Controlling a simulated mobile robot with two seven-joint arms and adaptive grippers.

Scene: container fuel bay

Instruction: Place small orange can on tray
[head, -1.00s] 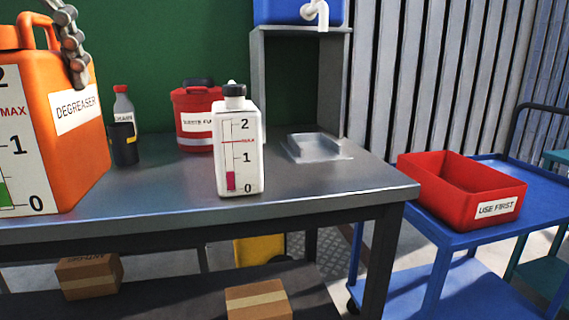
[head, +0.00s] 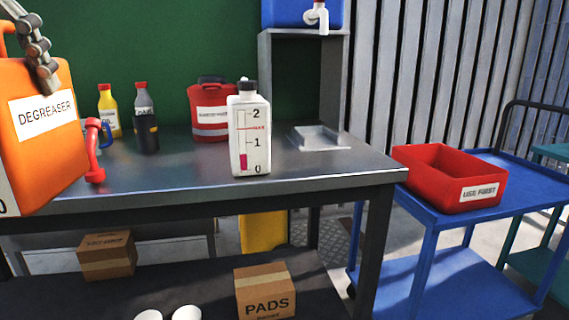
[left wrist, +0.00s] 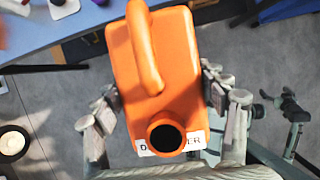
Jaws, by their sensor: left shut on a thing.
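The orange can (head: 42,136), with a white DEGREASER label, is close at the left edge of the head view and partly cut off. My left gripper (left wrist: 158,92) is shut on it, with one finger on each side, as the left wrist view shows. The can (left wrist: 172,60) shows its handle and dark open mouth there, with grey floor behind it. Gripper links show at the can's top in the head view. A shallow metal tray (head: 322,139) lies empty on the right part of the bench. My right gripper is not in view.
On the metal bench (head: 210,164) stand a white gauge bottle (head: 248,132), a red can (head: 208,108), a grey bottle (head: 146,118), a yellow bottle (head: 108,108) and a red object (head: 95,150). A red USE FIRST bin (head: 450,178) sits on a blue cart (head: 530,190) at right.

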